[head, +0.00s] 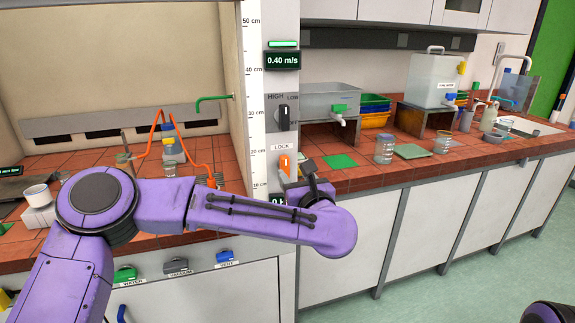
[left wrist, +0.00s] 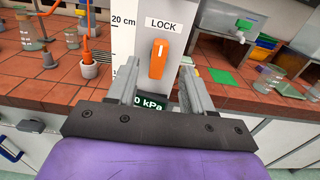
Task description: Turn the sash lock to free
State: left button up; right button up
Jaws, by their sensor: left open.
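The sash lock is an orange knob on the pale fume hood post, under a LOCK label. It shows in the head view (head: 285,163) and in the left wrist view (left wrist: 158,58), where it stands close to upright with a slight tilt and a white mark near its top. My left gripper (left wrist: 158,90) is open and empty. Its two grey fingers point at the post, one on each side of the knob and a little below it in the picture. I cannot tell whether they touch the post.
A black HIGH/LOW knob (head: 283,112) sits above the lock on the same post. On the right bench are a glass jar (head: 384,150) and a green mat (head: 340,161). Glassware stands inside the hood at left.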

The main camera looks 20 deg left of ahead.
aim_at(286, 163)
pick_arm(q)
jog(key=p+x, duration=0.2)
jog(key=x, duration=0.5)
jog(key=shift+w+a+f, duration=0.1)
jog(key=shift+w, duration=0.2)
grip_shut()
